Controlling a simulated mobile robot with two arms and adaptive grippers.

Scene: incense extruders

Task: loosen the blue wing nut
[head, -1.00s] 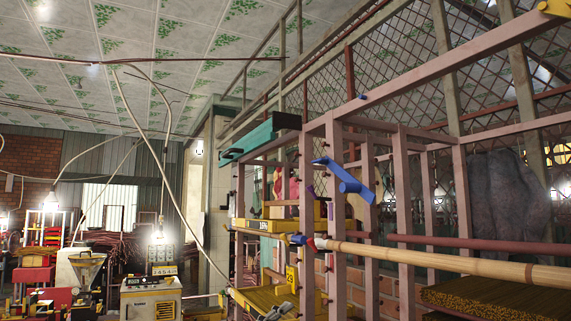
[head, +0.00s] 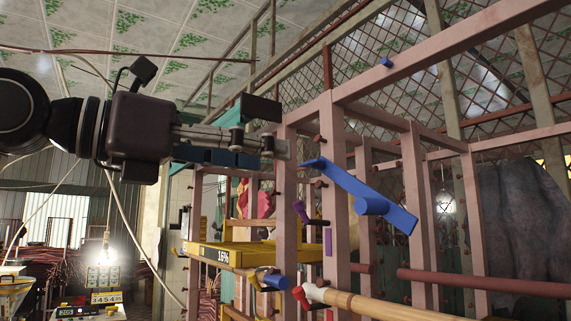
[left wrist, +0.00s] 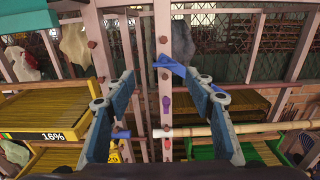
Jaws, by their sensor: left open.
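A large blue bent piece with a thick round boss (head: 368,205) is on a pink upright post in the head view. A smaller blue knob (head: 274,282) sits lower, near the yellow shelf. I cannot tell for sure which blue piece is the wing nut. My left gripper (head: 281,148) reaches in from the left, above and left of the large blue piece and apart from it. In the left wrist view its fingers (left wrist: 160,73) are spread and empty, with the large blue piece (left wrist: 168,66) showing beyond the gap. My right gripper is not in view.
Pink frame posts (head: 338,250) and a mesh fence stand around and behind. A purple piece (head: 301,212) is on a post left of the large blue piece. A yellow shelf labelled 16% (head: 215,256) and a bamboo pole (head: 390,308) lie below.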

